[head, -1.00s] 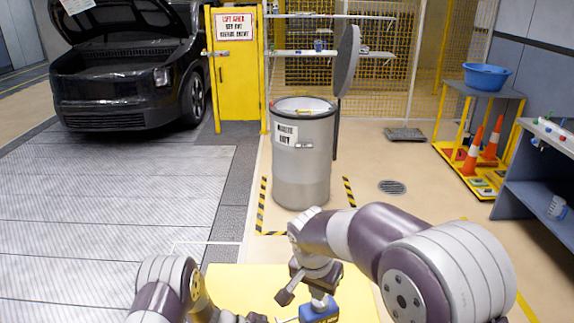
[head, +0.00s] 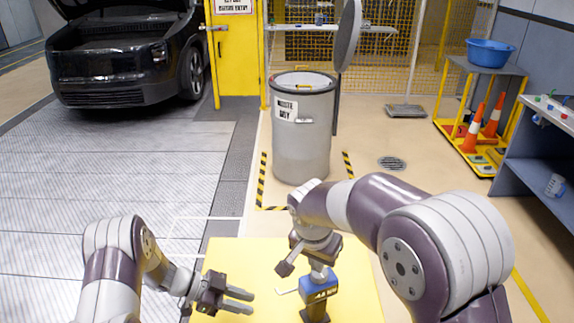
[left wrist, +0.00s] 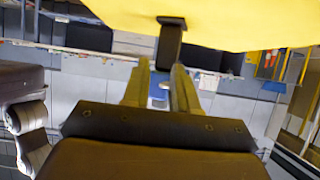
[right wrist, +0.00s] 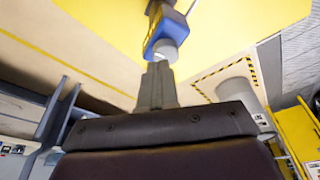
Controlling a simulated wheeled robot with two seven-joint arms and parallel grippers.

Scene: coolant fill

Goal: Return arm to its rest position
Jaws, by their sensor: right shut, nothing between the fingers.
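My left gripper (head: 251,303) is over the yellow surface (head: 234,257), left of a blue device (head: 321,287). Its two fingers are apart with nothing between them; the gap also shows in the left wrist view (left wrist: 161,68). The blue device (right wrist: 166,27) has a dark lower part and a pale round end, which appears close to the right fingertips; contact cannot be told.
A grey drum (head: 301,140) with an open round lid (head: 348,35) stands behind the yellow surface. A black car (head: 125,62) is at the back left. A cart with a blue basin (head: 490,52) and orange cones (head: 495,115) is at the right.

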